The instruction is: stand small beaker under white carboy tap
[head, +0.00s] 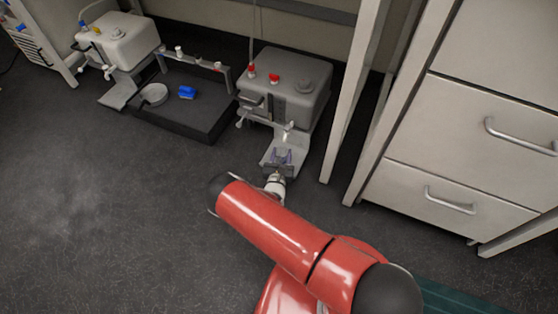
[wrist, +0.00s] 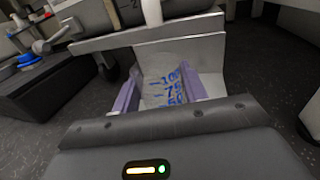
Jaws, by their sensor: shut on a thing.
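The white carboy (head: 118,42) stands at the far left in the head view, with its tap (head: 108,72) at the front above a grey stand foot (head: 120,93). My gripper (head: 282,158) is in front of the grey carboy (head: 290,82), over the foot of its stand (head: 276,166). In the wrist view the purple fingers (wrist: 160,88) are shut on the small clear beaker (wrist: 169,88), which has blue volume marks. The beaker's base is hidden behind the gripper body. In the head view the beaker is too small to make out.
A black tray (head: 175,115) with a blue item (head: 187,92) and a round light dish (head: 154,94) lies between the carboys. White drawers (head: 460,130) and a cabinet leg stand on the right. The floor (head: 110,200) at the left front is clear.

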